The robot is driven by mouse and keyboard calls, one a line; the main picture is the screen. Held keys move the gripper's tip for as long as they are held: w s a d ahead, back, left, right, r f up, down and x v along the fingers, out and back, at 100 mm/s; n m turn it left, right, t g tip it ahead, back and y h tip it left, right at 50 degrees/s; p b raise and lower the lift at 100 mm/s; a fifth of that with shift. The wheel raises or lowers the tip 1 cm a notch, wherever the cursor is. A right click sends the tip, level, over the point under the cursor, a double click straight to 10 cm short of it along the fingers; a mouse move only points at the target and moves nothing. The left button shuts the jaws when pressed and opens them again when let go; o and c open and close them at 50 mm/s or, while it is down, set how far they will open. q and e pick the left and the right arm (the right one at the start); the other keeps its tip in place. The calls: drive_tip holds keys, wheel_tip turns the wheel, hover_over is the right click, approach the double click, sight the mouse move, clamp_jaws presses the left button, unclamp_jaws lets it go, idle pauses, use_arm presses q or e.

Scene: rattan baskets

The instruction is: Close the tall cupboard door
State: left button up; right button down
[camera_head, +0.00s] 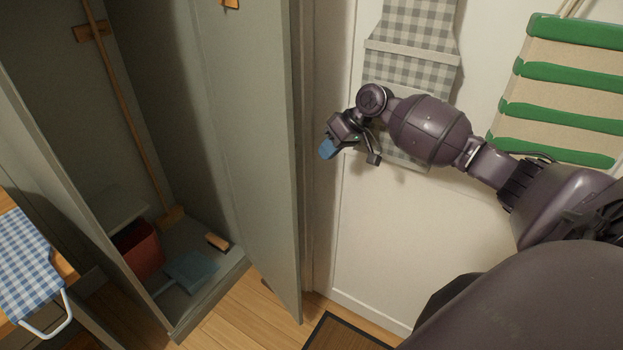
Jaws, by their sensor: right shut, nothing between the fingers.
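The tall cupboard (182,327) is grey-green and stands open at the left. Its door (253,140) is swung out on the right side of the opening, with its free edge towards me. My right gripper (328,149) is shut and empty, with blue fingertips. In the picture it is just right of the door's free edge, in front of the white wall or door panel, apart from the cupboard door as far as I can tell. My left gripper is not in view.
Inside the cupboard are a broom (130,110), a red bucket (142,250), a blue dustpan (191,270) and a brush (218,242). A checked apron (412,60) and a green-striped item (570,85) hang at right. A checked cloth (25,260) lies at left. A dark mat (340,335) lies on the floor.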

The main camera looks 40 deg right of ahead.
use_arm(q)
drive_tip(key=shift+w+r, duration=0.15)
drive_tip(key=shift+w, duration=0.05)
use_arm(e)
drive_tip(key=x, duration=1)
